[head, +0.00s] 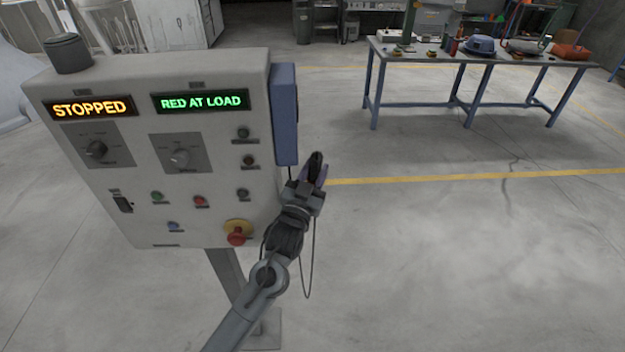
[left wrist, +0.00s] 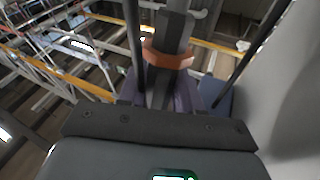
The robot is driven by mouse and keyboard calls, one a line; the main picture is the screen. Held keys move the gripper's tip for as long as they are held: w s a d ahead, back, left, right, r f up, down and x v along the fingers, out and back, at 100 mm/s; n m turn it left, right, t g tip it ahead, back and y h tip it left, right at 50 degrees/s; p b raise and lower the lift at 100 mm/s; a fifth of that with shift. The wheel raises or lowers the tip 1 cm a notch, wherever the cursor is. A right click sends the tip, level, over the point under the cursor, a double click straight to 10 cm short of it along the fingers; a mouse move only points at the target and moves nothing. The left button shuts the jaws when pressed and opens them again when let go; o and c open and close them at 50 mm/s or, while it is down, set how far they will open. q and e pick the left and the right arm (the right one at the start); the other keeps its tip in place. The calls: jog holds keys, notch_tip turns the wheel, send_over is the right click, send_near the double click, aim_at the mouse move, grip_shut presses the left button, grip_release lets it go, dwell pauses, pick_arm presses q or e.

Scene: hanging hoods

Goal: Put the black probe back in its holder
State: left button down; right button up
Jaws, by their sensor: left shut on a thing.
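My left gripper (head: 311,184) is shut on the black probe (head: 315,160), just right of the grey control panel (head: 212,130). The probe's dark tip points up from the fingers. In the left wrist view the dark probe (left wrist: 172,32) stands between the fingers, with an orange-brown band (left wrist: 168,57) around it. A tall blue box (head: 285,115) is fixed to the panel's right side and looks like the holder; its opening cannot be made out. The probe is apart from it, low and to its right. My right gripper is not in view.
A thin black cable (head: 312,262) hangs in a loop below my gripper. The red stop button (head: 236,238) on its yellow base sits close to my left forearm. A blue-framed workbench (head: 480,55) stands far back right. The floor right of the panel is clear.

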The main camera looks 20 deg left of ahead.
aim_at(309, 180)
pick_arm(q)
jog(key=shift+f+b, duration=0.35)
jog(key=shift+f, duration=0.1)
jog(key=shift+w+a+f+b, duration=0.1)
jog(key=shift+w+f+b, duration=0.05)
jog(key=shift+f+b, duration=0.4)
jog(key=r+p, duration=0.1)
jog(key=p, duration=0.2)
jog(key=shift+w+a+r+g, duration=0.1)
jog(key=shift+w+r+g, duration=0.05)
jog(key=shift+r+g, duration=0.2)
jog(key=n+g+p, duration=0.1)
jog(key=p, duration=0.1)
jog(key=w+n+g+p, duration=0.1)
jog(key=shift+w+a+r+p, duration=0.15)
jog(key=shift+w+a+p, duration=0.1)
jog(key=shift+a+p, duration=0.15)
notch_tip(309, 180, down, 4)
jog(key=shift+a+r+b, duration=0.1)
jog(key=shift+r+b, duration=0.15)
jog(key=shift+b, duration=0.9)
jog(key=shift+f+g, duration=0.2)
jog(key=shift+g, duration=0.05)
jog(key=shift+f, duration=0.1)
jog(key=c, duration=0.8)
grip_release()
